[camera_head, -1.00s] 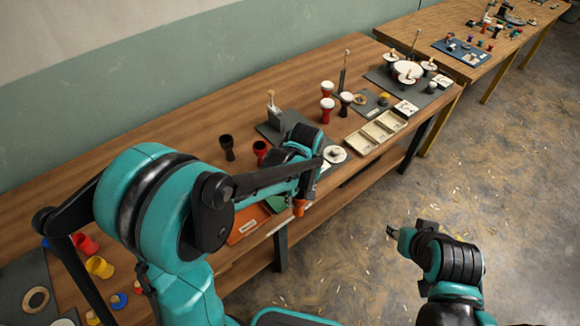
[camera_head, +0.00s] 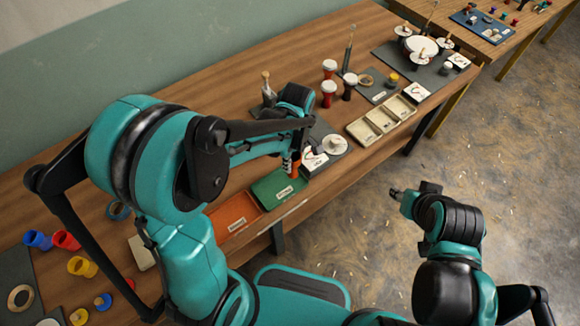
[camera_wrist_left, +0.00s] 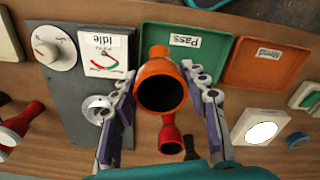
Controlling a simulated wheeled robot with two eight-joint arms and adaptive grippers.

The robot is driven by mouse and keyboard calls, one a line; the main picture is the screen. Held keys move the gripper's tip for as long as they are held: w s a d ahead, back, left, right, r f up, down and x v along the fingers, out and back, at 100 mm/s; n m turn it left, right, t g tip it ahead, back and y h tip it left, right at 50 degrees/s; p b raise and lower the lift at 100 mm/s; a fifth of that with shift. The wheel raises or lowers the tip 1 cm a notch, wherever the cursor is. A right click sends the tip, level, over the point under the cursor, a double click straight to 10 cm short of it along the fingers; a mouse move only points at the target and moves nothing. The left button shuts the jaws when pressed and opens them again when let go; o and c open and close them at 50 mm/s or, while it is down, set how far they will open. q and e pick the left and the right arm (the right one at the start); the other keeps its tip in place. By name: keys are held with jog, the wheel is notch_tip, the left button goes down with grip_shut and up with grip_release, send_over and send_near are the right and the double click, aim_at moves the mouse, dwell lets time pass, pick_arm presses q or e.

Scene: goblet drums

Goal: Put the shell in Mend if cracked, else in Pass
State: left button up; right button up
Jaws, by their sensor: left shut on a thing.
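My left gripper (camera_head: 291,152) is shut on an orange goblet-shaped shell (camera_head: 296,166), above the bench near the green Pass tray (camera_head: 278,190). In the left wrist view the shell (camera_wrist_left: 163,70) sits between the two fingers, its dark open mouth facing the camera. I see no crack on the part that shows; the fingers and angle hide the rest. The Pass tray (camera_wrist_left: 218,52) lies beyond the shell there, with the orange Mend tray (camera_wrist_left: 265,74) to its right. The Mend tray (camera_head: 232,214) also shows in the head view. My right gripper (camera_head: 397,193) is off the bench, its fingers unclear.
A dark panel (camera_wrist_left: 72,95) holds a dial (camera_wrist_left: 54,47) and a gauge card (camera_wrist_left: 104,50) labelled Idle. A red shell (camera_wrist_left: 170,135) stands close under the gripper. Several coloured shells lie at the bench's left end. A pale divided tray (camera_head: 381,120) stands farther right.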

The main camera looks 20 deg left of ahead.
pick_arm(q)
jog(key=shift+a+f, duration=0.4)
jog(key=shift+a, duration=0.15)
jog(key=shift+f+b, duration=0.85)
jog(key=shift+f, duration=1.1)
jog(key=shift+f, duration=0.15)
jog(key=o, duration=1.2)
jog(key=shift+o, duration=0.2)
